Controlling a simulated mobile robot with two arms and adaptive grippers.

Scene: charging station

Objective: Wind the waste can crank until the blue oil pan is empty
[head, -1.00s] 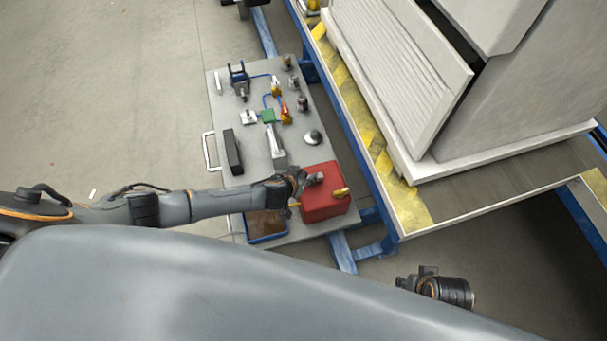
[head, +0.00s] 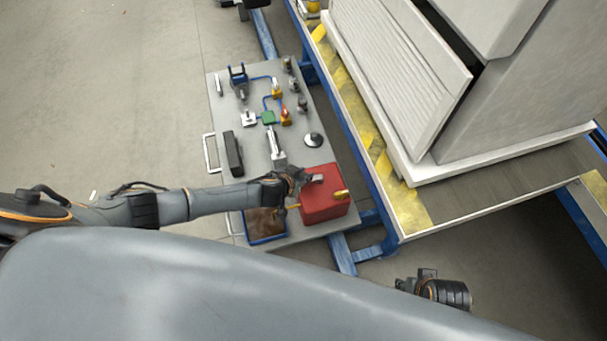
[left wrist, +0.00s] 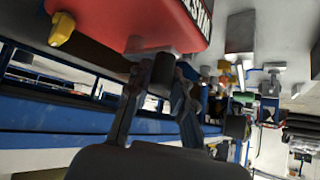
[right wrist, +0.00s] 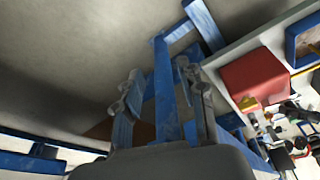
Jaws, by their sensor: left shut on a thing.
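The red waste can (head: 318,211) stands at the near end of the grey cart. It also shows in the left wrist view (left wrist: 115,22). My left gripper (head: 308,179) is at the can's top. In the left wrist view, my left gripper (left wrist: 168,82) is shut on the dark knob of the crank (left wrist: 158,82). The crank's grey arm is partly hidden by the fingers. The blue oil pan (head: 250,236) lies left of the can and holds brown liquid; my left arm crosses above its far edge. My right gripper (head: 415,281) is open and empty, away from the can.
The grey cart top (head: 300,228) carries several small fittings, blue hoses and a black block (head: 233,154). A yellow spout or fitting (head: 342,195) is on the can. A blue-framed platform (head: 415,222) with a large white cabinet stands to the right. Open floor lies left.

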